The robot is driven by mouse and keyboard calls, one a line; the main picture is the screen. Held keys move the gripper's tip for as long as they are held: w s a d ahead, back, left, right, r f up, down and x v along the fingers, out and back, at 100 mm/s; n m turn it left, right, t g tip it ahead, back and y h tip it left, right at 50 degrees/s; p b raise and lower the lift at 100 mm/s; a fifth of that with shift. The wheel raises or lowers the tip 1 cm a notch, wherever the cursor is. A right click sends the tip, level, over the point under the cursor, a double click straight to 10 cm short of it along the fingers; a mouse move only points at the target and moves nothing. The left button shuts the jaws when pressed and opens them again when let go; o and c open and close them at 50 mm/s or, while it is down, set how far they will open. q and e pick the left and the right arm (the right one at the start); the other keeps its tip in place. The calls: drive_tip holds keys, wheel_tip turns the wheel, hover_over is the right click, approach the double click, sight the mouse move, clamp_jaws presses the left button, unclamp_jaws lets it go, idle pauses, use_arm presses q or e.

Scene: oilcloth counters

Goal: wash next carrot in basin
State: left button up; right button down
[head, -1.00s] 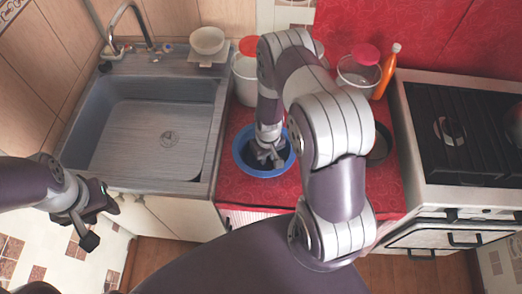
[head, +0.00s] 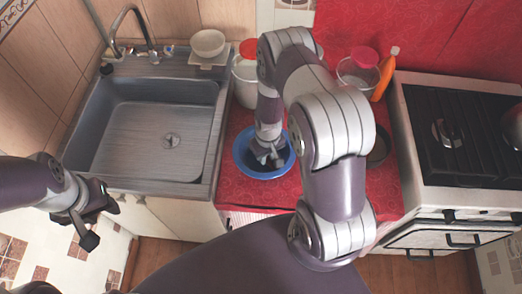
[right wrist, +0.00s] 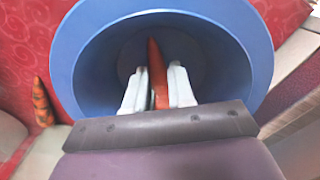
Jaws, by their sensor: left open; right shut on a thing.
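The blue basin (head: 262,177) stands on the red cloth to the right of the sink; its rim also fills much of the right wrist view (right wrist: 88,52). My right gripper (head: 266,158) reaches down inside it. In the right wrist view its two pale fingers are shut on an orange carrot (right wrist: 155,70), which points down into the basin and shows no dark marks on its visible part. A second carrot (right wrist: 42,103) with dark patches lies outside the basin at the left. My left gripper (head: 100,222) is open and empty, in front of the sink cabinet.
The grey sink (head: 150,140) is empty, with a bowl (head: 208,43) at its back corner. A white bucket (head: 244,85), a red-lidded jar (head: 358,72) and an orange bottle (head: 386,72) stand behind. The stove (head: 465,135) is at the right. My right arm hides part of the counter.

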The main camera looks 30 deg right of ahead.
use_arm(q)
wheel_tip(320, 180, up, 8)
drive_tip(key=p, duration=0.7)
use_arm(e)
wheel_tip(320, 180, up, 9)
drive_tip(key=shift+r, duration=0.2)
idle(1.2)
use_arm(q)
wheel_tip(320, 180, up, 3)
drive_tip(key=p, duration=0.3)
use_arm(e)
wheel_tip(320, 180, up, 4)
use_arm(q)
wheel_tip(320, 180, down, 10)
drive_tip(key=b, duration=0.9)
drive_tip(key=shift+b, duration=0.35)
use_arm(e)
drive_tip(key=w+a, duration=0.5)
drive_tip(key=w, duration=0.1)
drive_tip(key=shift+w+a+f+m, duration=0.2)
drive_tip(key=shift+w+m, duration=0.1)
drive_tip(key=shift+w, duration=0.1)
